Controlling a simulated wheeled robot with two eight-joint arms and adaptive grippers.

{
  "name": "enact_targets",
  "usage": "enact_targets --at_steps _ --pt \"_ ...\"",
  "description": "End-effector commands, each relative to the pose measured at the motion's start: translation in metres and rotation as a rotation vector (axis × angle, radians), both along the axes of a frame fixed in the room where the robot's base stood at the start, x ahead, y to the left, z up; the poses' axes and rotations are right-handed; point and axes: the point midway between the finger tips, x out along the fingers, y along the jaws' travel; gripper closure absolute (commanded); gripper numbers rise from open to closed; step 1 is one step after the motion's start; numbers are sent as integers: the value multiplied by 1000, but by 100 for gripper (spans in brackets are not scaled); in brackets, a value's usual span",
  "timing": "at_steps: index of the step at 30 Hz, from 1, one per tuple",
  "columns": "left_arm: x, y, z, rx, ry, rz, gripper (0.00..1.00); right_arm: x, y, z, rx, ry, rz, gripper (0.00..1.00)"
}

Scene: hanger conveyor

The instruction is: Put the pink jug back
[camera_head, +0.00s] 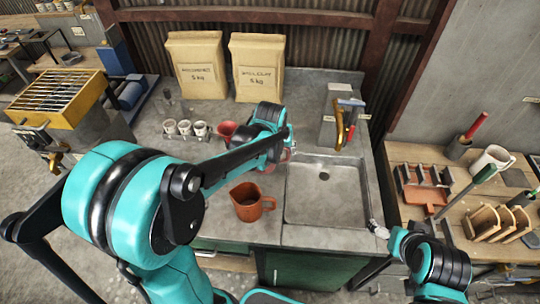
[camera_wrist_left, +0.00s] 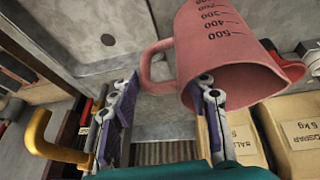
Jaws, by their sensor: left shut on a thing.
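The pink jug (camera_wrist_left: 215,50), with dark measuring marks, fills the upper right of the left wrist view, its handle toward the left. In that view my left gripper (camera_wrist_left: 163,112) has one finger at the jug's rim and the other left of the handle; it is shut on the jug, though the exact contact is unclear. In the head view only a little of the pink jug (camera_head: 286,156) shows beside my left gripper (camera_head: 289,143), near the sink's left edge. My right gripper (camera_head: 378,230) is at the sink's front right corner; its jaws are too small to read.
An orange-brown jug (camera_head: 247,207) stands on the counter left of the sink (camera_head: 325,195). A red cup (camera_head: 226,130) and several small white cups (camera_head: 185,128) stand behind it. Two paper sacks (camera_head: 257,68) stand at the back. A caddy with tools (camera_head: 343,122) is behind the sink.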

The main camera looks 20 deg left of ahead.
Motion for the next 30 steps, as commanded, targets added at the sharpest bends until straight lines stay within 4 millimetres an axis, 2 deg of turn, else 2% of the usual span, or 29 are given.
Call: enact_targets --at_steps 1,3,9,14,21,30 --pt "9 11 -11 -1 -1 4 100 0 0 -6 0 0 0 14" --pt "19 22 -19 0 -1 5 100 0 0 -10 0 0 0 14" --pt "37 42 -35 0 0 1 100 0 0 -16 0 0 0 14" --pt "40 45 -42 0 0 -1 100 0 0 -18 0 0 0 14" --pt "40 45 -76 0 0 -1 100 0 0 -31 0 0 0 14" --pt "39 45 -77 0 0 -1 100 0 0 -31 0 0 0 14"
